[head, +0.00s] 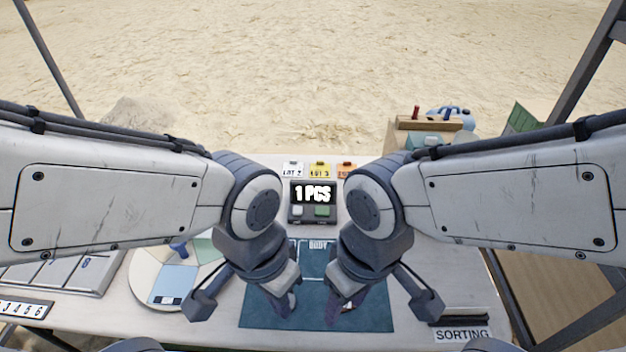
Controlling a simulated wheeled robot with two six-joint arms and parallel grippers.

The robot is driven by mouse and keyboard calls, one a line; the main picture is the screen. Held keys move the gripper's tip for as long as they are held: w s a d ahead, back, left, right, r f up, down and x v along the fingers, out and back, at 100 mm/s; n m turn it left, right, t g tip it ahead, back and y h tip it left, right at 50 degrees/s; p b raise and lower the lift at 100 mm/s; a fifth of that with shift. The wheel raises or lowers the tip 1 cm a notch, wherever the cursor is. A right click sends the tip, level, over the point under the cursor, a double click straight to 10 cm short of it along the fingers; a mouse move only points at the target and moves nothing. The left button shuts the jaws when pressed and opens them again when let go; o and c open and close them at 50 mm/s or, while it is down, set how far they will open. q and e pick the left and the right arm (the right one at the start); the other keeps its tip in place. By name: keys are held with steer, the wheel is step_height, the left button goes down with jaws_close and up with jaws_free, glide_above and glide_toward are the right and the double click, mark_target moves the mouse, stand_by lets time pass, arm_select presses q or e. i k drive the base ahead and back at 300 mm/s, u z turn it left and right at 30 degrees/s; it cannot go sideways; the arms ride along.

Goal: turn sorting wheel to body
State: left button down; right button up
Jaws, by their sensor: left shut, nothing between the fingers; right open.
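The sorting wheel (148,270) is a round disc with cream, blue and green sectors at the left of the table. A blue knob (180,249) stands up on it, and a blue sector at its front bears a small dark and white mark. My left forearm and wrist hide its right part. My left gripper (284,306) is shut and empty over the teal mat (262,313), to the right of the wheel and apart from it. My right gripper (343,311) is open over the same mat. The mat's outlined area reads BODY.
A display reading 1 PCS (313,194) stands behind the mat, with coloured lot tags (319,170) behind it. A grey compartment tray (65,272) lies left of the wheel. A SORTING sign (462,335) is at front right. A wooden rack (430,124) stands at back right.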

mark_target(162, 276)
steer(key=z, duration=0.25)
steer(key=k, duration=0.6)
steer(key=z, duration=0.55)
steer(key=k, duration=0.6)
steer(key=u, duration=1.1)
steer(key=i, duration=1)
steer(key=u, duration=0.75)
